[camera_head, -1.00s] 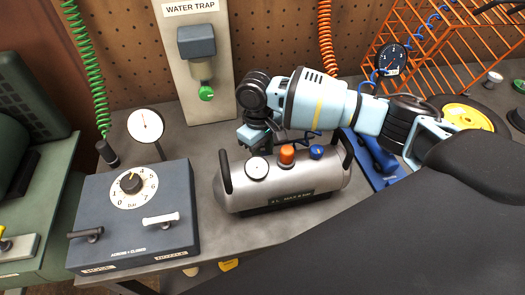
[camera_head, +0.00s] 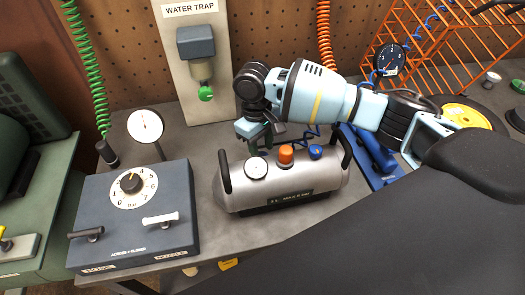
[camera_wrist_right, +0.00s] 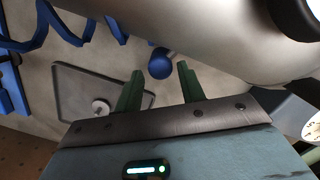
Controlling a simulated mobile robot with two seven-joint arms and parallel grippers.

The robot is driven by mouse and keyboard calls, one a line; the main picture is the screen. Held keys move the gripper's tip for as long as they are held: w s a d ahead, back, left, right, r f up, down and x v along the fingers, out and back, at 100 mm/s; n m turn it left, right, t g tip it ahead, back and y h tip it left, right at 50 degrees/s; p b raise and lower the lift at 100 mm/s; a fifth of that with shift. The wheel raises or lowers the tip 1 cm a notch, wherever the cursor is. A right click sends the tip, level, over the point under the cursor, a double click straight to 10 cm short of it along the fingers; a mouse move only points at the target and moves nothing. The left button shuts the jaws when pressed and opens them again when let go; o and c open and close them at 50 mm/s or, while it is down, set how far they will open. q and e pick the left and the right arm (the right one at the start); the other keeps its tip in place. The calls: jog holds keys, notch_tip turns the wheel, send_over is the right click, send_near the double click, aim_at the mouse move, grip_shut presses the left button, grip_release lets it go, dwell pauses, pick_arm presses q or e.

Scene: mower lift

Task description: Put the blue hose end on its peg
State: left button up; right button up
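My right gripper (camera_head: 264,146) hangs behind the silver tank (camera_head: 300,185). In the right wrist view its two green fingers (camera_wrist_right: 160,82) stand apart with nothing between the tips. A blue round-ended piece with a short metal stem (camera_wrist_right: 160,64) shows just beyond the fingertips, beside the tank; I cannot tell whether it is the hose end or a tank fitting. Coiled blue hose (camera_wrist_right: 60,25) runs along the top left there, and also behind the tank in the head view (camera_head: 308,136). I cannot make out the peg for certain. My left gripper is out of view.
An orange knob (camera_head: 286,154), a blue knob (camera_head: 316,152) and a gauge (camera_head: 256,168) top the tank. A grey regulator box (camera_head: 135,220) stands left. A water trap panel (camera_head: 212,100) rises behind.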

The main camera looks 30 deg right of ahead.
notch_tip(320, 180, up, 9)
jog(key=w, duration=0.1)
jog(key=shift+a+p, duration=0.2)
jog(key=shift+p, duration=0.1)
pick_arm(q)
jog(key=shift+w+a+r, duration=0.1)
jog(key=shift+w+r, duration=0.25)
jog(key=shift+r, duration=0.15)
pick_arm(e)
jog(key=shift+o, duration=0.2)
jog(key=shift+r, duration=0.35)
